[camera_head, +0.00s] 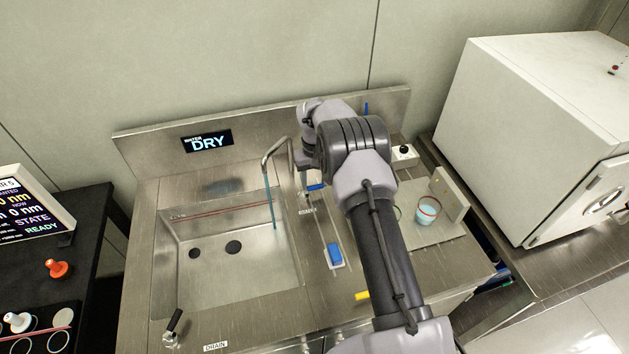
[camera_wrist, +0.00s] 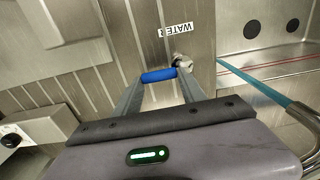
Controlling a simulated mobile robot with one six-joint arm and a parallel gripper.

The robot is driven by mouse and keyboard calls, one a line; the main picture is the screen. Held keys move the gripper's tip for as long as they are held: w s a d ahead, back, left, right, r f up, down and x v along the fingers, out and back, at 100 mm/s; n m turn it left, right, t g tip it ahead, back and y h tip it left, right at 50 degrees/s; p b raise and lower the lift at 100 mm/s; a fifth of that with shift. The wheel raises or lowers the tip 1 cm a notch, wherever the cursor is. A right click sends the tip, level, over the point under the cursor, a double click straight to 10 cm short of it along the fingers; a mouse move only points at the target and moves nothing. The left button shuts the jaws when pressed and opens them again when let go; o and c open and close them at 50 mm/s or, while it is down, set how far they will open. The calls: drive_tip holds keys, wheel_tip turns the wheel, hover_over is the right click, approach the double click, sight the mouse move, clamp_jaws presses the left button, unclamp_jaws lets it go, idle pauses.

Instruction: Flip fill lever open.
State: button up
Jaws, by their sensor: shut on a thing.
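The blue-handled lever (camera_wrist: 159,75) sits on a metal stem beside a label reading WATER (camera_wrist: 176,29) in the wrist view. My gripper (camera_wrist: 160,82) is shut on this blue handle, with one finger at each end of it. In the head view the blue handle (camera_head: 316,187) shows just below my wrist, on the steel deck right of the sink.
A bent faucet (camera_head: 276,146) stands left of the lever, with a thin teal column (camera_head: 269,202) below its spout. The sink (camera_head: 218,275) has a black drain lever (camera_head: 174,322) at its front left. A display (camera_head: 208,141) reads DRY.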

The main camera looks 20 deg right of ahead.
drive_tip(key=o, duration=1.4)
drive_tip(key=shift+c, duration=0.2)
wheel_tip(320, 180, up, 18)
drive_tip(key=p, duration=0.4)
drive_tip(key=shift+f, duration=0.25)
drive_tip(key=s+a+r+m+t+b, duration=0.3)
drive_tip(key=s+r+b, duration=0.4)
drive_tip(key=s+r, duration=0.65)
drive_tip(key=s+a+f+t+b, duration=0.1)
drive_tip(key=s+f, duration=0.1)
drive_tip(key=s, duration=0.6)
drive_tip(key=s+a+f+m+t+y+b, duration=0.1)
drive_tip(key=s+a+f+b, duration=0.1)
drive_tip(key=s, duration=0.7)
drive_tip(key=s+a+f+y+b, duration=0.1)
drive_tip(key=s+a+f+b, duration=0.1)
drive_tip(key=s, duration=0.6)
drive_tip(key=shift+s+f+m+t, duration=0.2)
drive_tip(key=shift+f+m+t, duration=0.15)
drive_tip(key=shift+f, duration=0.3)
